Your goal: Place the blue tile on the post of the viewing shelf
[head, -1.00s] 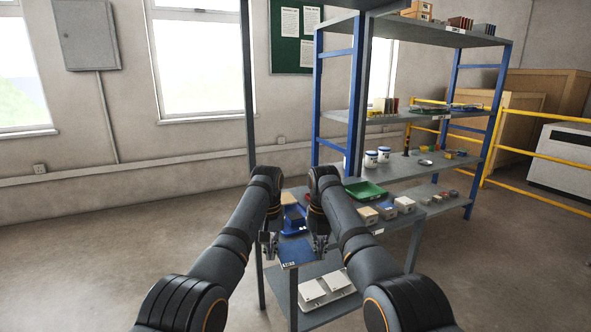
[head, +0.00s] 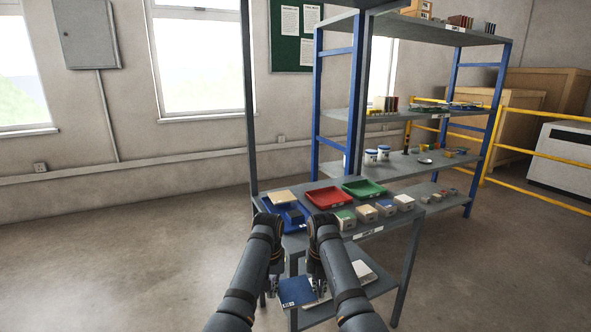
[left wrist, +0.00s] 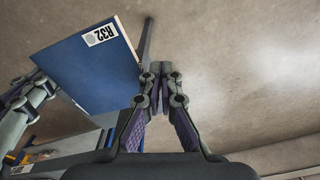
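The blue tile (head: 297,290), with a white label, is in the air in front of the rack's left end, low between my two grippers. It shows large in the left wrist view (left wrist: 85,75), its label reading R32. My left gripper (head: 272,287) is beside the tile's left side in the head view. Its fingers (left wrist: 160,72) are together with nothing seen between them, close to a tile corner. My right gripper (head: 315,287) is at the tile's right side. In the left wrist view its fingers (left wrist: 42,88) meet the tile's far edge. I cannot clearly identify the viewing shelf's post.
White panels (head: 363,271) lie on the low shelf behind the tile. The grey shelf above holds a blue tray (head: 270,212), a red tray (head: 323,203), a green tray (head: 365,189) and several small boxes (head: 366,213). The floor at left is clear.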

